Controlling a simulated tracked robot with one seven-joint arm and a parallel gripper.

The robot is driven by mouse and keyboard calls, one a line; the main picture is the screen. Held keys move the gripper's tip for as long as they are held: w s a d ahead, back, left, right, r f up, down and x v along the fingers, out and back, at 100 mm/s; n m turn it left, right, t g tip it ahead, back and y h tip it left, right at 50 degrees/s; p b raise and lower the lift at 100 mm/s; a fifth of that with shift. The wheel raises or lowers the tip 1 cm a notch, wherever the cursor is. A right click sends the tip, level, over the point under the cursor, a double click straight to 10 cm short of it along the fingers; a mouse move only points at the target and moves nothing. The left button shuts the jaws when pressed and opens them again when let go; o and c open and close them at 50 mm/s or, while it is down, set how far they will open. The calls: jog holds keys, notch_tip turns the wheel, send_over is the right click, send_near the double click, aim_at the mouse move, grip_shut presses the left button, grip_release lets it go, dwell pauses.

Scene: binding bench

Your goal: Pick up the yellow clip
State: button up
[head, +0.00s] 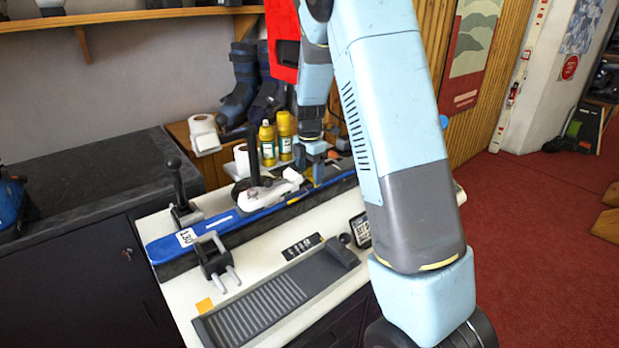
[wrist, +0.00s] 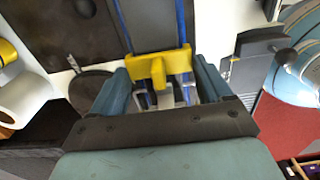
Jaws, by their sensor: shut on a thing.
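The yellow clip (wrist: 158,67) is T-shaped and sits between the two fingers of my gripper (wrist: 162,82) in the wrist view. The fingers are closed against its two sides. Blue ski edges (wrist: 181,22) run behind and under the clip. In the head view my gripper (head: 315,158) points down over the far right part of the blue ski (head: 220,231), and a small piece of the clip (head: 309,173) shows by the fingers. I cannot tell whether the clip touches the ski or is raised.
A white binding (head: 262,194) is on the ski. Two yellow bottles (head: 267,143) (head: 285,136) and paper rolls (head: 203,134) stand behind, close to my gripper. A grey ridged tray (head: 265,307) lies in front on the white bench (head: 180,290). A black clamp (head: 213,257) stands near the ski.

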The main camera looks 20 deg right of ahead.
jog(key=shift+r, duration=0.35)
notch_tip(320, 180, up, 2)
jog(key=shift+r, duration=0.1)
jog(key=s+a+r, duration=0.1)
jog(key=r, duration=0.1)
jog(key=s+a+r, duration=0.1)
jog(key=r, duration=0.1)
jog(key=s+a+r, duration=0.1)
jog(key=r, duration=0.1)
jog(key=shift+s+a+r, duration=0.3)
jog(key=shift+s+a, duration=0.05)
jog(key=s+a+r, duration=0.6)
jog(key=r, duration=0.3)
jog(key=shift+r, duration=0.3)
jog(key=shift+s+a, duration=0.1)
dwell(0.4)
